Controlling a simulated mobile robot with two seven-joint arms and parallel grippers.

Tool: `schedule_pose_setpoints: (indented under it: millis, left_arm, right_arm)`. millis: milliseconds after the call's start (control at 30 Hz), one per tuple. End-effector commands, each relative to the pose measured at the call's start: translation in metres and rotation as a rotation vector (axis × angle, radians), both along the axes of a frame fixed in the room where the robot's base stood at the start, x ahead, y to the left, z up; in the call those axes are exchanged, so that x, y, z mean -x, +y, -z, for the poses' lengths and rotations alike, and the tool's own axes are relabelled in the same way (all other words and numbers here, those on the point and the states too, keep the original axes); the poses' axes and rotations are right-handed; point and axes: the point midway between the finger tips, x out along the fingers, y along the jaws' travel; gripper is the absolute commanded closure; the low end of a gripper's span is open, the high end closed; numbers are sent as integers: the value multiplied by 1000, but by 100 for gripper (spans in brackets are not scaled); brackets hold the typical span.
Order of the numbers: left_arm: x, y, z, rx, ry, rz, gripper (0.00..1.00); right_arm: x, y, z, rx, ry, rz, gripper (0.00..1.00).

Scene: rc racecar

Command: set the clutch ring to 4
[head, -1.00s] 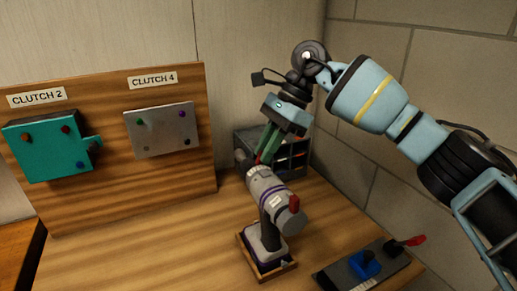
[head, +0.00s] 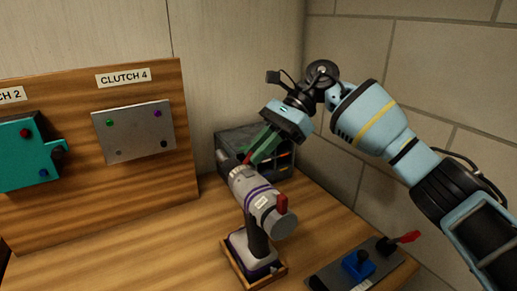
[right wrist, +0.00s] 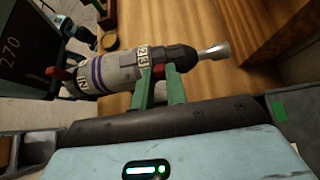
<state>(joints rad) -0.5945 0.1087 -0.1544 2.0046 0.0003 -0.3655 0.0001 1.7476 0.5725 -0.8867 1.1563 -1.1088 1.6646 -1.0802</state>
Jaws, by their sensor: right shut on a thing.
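A grey, white and purple drill (head: 256,200) stands upright in a small wooden cradle (head: 268,283) on the bench. Its clutch ring (head: 238,173) is near the front end; in the right wrist view the ring (right wrist: 145,55) shows a pale strip of digits, too small to read surely. My right gripper (head: 246,158) reaches down to the ring from behind. In the right wrist view its green fingers (right wrist: 159,78) are shut on a small red tab (right wrist: 158,71) at the ring. The fingers partly hide the tab. My left gripper is not in view.
A wooden board at left carries a grey plate (head: 134,132) under the label CLUTCH 4 (head: 123,77) and a teal block (head: 28,155). A dark compartment box (head: 228,140) stands behind the drill. A panel with blue and red levers (head: 326,276) lies at front right.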

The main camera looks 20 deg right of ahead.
Motion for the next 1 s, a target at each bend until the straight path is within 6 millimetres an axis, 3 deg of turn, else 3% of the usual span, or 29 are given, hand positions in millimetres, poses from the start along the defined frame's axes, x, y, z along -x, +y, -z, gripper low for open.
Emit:
schedule_pose_setpoints:
  millis: [167,200,333,667,1000]
  left_arm:
    - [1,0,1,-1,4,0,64]
    - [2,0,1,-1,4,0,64]
    - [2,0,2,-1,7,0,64]
    - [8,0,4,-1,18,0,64]
    - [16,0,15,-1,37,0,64]
  right_arm:
    - [0,1,0,1,1,-2,100]
    - [0,0,0,1,1,-2,80]
    - [0,0,0,1,1,-2,64]
    - [0,-2,-1,1,0,-1,64]
    - [-8,-39,-29,0,1,2,64]
